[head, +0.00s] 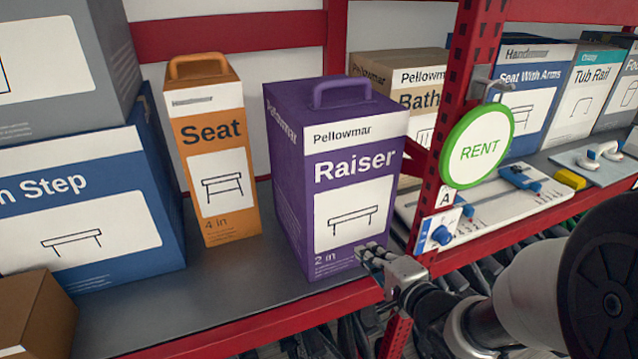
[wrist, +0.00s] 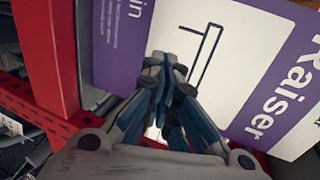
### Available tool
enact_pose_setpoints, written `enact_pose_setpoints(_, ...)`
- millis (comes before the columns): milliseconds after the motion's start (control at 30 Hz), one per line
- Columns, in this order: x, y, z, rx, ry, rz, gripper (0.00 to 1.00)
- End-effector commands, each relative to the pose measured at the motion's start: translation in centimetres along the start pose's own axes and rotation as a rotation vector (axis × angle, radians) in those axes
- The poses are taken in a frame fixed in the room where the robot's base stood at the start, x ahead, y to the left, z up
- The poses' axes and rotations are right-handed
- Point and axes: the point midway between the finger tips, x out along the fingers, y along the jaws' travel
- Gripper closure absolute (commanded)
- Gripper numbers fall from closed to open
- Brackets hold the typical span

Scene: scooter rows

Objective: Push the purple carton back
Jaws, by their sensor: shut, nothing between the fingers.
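In the wrist view my gripper (wrist: 165,75) points at the white label of the carton (wrist: 245,50), which fills much of the picture. The fingertips look very close to that face; I cannot tell whether they touch it.
An orange "Seat" carton (head: 213,150) stands left of the purple one, set further back. A blue "Step" box (head: 90,205) is further left. A red post (head: 450,110) with a green "RENT" sign (head: 478,147) stands close on the right. Grey shelf (head: 220,275) is bare in front of the orange carton.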

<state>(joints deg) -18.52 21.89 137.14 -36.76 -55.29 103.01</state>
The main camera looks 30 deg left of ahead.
Motion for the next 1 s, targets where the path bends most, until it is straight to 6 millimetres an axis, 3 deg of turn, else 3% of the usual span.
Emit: enact_pose_setpoints(1000, 6.9, -2.2, 0.1, -0.001, -0.001, -0.001, 1.0)
